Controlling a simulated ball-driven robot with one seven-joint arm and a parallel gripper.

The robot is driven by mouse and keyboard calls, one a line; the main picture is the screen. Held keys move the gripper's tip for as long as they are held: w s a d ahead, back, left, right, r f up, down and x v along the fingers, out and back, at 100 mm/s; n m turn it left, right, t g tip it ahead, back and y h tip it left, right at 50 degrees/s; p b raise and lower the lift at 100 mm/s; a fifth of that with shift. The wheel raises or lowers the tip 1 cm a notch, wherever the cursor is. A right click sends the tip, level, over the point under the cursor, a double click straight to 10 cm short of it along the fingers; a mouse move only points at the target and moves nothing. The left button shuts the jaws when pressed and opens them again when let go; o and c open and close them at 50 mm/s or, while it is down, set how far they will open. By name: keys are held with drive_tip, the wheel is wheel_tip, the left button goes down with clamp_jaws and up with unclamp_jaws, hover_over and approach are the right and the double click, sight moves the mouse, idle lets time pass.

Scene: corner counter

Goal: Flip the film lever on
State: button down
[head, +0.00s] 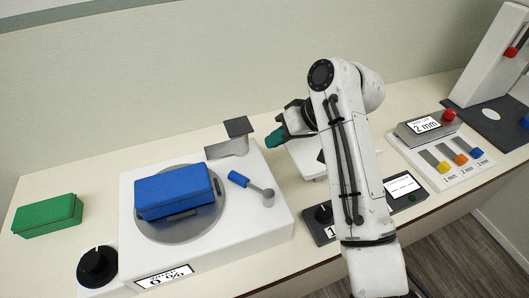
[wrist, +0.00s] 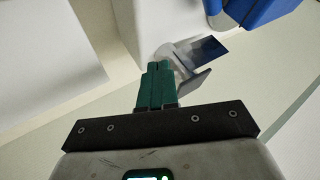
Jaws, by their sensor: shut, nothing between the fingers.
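A small lever with a blue grip (head: 238,178) and a round grey pivot (head: 268,194) sits on the right part of the white machine (head: 265,225). Its grip points up and left, towards the turntable; I see no label saying film on it. My gripper (head: 274,138) has teal fingers and is shut and empty. It is behind the lever, to the right of a dark-topped grey bracket (head: 238,127). In the wrist view the shut fingertips (wrist: 158,68) are in front of a grey bracket part (wrist: 203,50); I cannot tell whether they touch it.
A blue block (head: 175,190) lies on the round grey turntable (head: 190,228). A black knob (head: 97,266) is at the front left, and a green block (head: 47,215) lies far left. My arm partly hides the devices to the right of the machine.

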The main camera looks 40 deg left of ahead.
drive_tip(key=w+r, duration=0.1)
drive_tip(key=d+r, duration=0.1)
drive_tip(key=shift+w+r, duration=0.35)
drive_tip(key=shift+r, duration=0.05)
idle(0.5)
